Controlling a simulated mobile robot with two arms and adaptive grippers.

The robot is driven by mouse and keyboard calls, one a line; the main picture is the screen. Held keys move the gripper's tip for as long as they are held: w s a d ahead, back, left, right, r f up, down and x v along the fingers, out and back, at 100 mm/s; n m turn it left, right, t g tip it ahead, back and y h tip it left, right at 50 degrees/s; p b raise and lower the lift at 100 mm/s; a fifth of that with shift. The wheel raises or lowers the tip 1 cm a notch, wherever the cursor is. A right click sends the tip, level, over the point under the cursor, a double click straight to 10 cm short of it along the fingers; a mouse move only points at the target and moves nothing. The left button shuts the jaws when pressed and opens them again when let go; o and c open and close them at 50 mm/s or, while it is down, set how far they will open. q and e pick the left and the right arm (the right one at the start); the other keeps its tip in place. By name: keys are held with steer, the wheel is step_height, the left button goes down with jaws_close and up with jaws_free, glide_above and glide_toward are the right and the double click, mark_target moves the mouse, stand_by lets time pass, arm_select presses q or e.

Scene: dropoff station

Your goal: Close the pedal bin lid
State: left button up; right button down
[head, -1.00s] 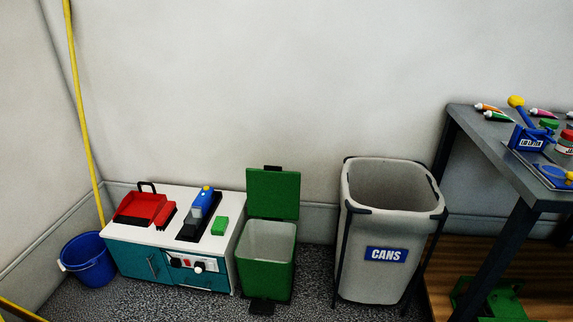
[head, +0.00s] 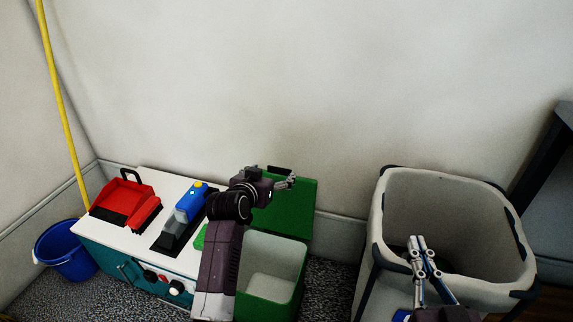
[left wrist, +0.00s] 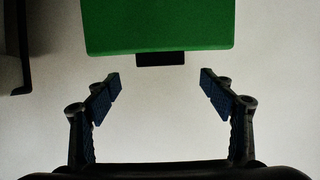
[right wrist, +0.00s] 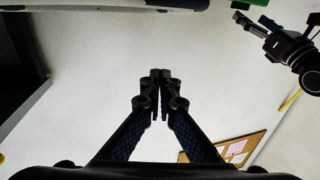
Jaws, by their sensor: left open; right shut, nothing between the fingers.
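The green pedal bin (head: 270,285) stands on the floor with its lid (head: 290,210) raised upright against the wall side. Its grey inside shows. My left gripper (head: 290,182) is open near the top of the lid, its arm crossing in front of the bin's left side. In the left wrist view the lid (left wrist: 158,22) and its dark tab (left wrist: 160,59) lie ahead of the open fingers (left wrist: 160,92), apart from them. My right gripper (head: 416,245) is shut and empty, in front of the opening of the grey cans bin; its fingertips (right wrist: 160,75) meet in the right wrist view.
The grey cans bin (head: 383,215) stands right of the pedal bin. A white-topped cabinet (head: 105,228) on the left carries a red dustpan (head: 125,205), a blue tool (head: 190,203) and a green block (head: 201,238). A blue bucket (head: 65,262) stands beside it.

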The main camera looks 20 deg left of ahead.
mark_target(279, 168)
arm_select(q)
steer(key=b+x, duration=0.1)
steer(key=x, duration=0.2)
steer(key=shift+w+f+b, duration=0.25)
steer(key=shift+w+b, duration=0.05)
steer(key=shift+b, duration=0.05)
steer(key=b+x, duration=0.1)
steer(key=x, duration=0.2)
steer(key=shift+w, duration=0.25)
arm_select(e)
steer(key=s+r+t+y, duration=0.1)
steer(key=s+r+t, duration=0.2)
steer(key=r, duration=0.4)
steer(key=s+r+t+y, duration=0.2)
steer(key=s+r+t, duration=0.1)
steer(key=r+t, duration=0.2)
step_height(279, 168, up, 3)
steer(key=shift+s+a+f, duration=0.1)
steer(key=shift+s+a, duration=0.05)
steer(key=shift+s, duration=0.1)
